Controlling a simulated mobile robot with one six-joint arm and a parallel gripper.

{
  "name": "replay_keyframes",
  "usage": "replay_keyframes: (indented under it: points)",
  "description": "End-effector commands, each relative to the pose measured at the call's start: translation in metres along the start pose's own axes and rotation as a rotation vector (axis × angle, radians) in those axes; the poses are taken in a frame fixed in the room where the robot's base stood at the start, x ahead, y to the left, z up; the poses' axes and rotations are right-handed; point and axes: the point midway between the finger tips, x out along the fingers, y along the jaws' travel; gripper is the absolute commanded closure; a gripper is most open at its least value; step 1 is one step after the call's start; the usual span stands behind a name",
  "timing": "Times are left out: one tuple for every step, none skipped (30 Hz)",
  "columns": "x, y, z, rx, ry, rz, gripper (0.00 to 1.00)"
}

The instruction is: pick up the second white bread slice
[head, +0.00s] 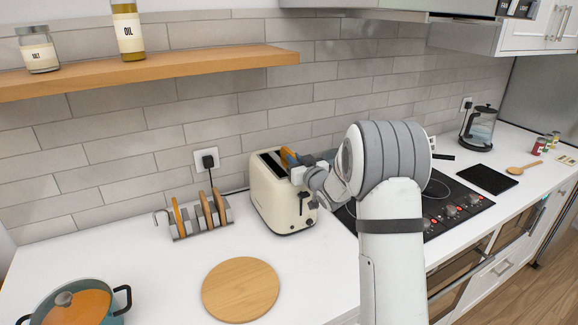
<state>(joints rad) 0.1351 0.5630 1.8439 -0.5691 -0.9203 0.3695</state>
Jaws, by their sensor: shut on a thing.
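My gripper (291,161) is at the top right of the cream toaster (270,196), shut on a bread slice (284,155) with a golden crust. The slice is at the toaster's right slot, mostly hidden by the gripper and toaster; I cannot tell how deep it sits. The left slot looks dark and empty. A metal toast rack (188,232) left of the toaster holds a golden-crusted slice (178,215) at its left and two browner slices (206,210) at its right, all upright.
A round wooden board (240,290) lies in front of the toaster. A teal pot with an orange lid (78,306) stands front left. A wooden shelf (150,73) hangs above. The black cooktop (455,200) is to the right, behind my arm.

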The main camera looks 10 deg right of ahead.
Motion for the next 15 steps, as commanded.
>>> replay_keyframes:
  points:
    - [0.0,-0.0002,-0.0001,0.0,0.0,0.0,1.0]
    - [0.0,-0.0002,-0.0001,0.0,0.0,0.0,1.0]
    - [0.0,-0.0002,-0.0002,0.0,0.0,0.0,1.0]
    - [0.0001,-0.0002,-0.0002,0.0,0.0,0.0,1.0]
    - [0.0001,-0.0003,-0.0002,0.0,0.0,0.0,1.0]
    - [0.0001,-0.0003,-0.0002,0.0,0.0,0.0,1.0]
    - [0.0001,-0.0004,-0.0002,0.0,0.0,-0.001,1.0]
    - [0.0001,-0.0004,-0.0002,0.0,0.0,-0.001,1.0]
    - [0.0,-0.0004,-0.0003,0.0,0.0,-0.001,1.0]
    - [-0.0001,-0.0004,-0.0004,0.0,0.001,-0.001,1.0]
    - [-0.0004,-0.0005,-0.0007,0.0,0.001,-0.001,1.0]
    - [-0.001,-0.0004,-0.0012,0.0,0.001,-0.001,1.0]
    - [-0.0016,-0.0005,-0.0018,0.0,0.001,-0.001,1.0]
    - [-0.0024,-0.0005,-0.0027,0.0,0.002,-0.001,1.0]
    - [-0.0038,-0.0004,-0.004,0.0,0.002,0.0,1.0]
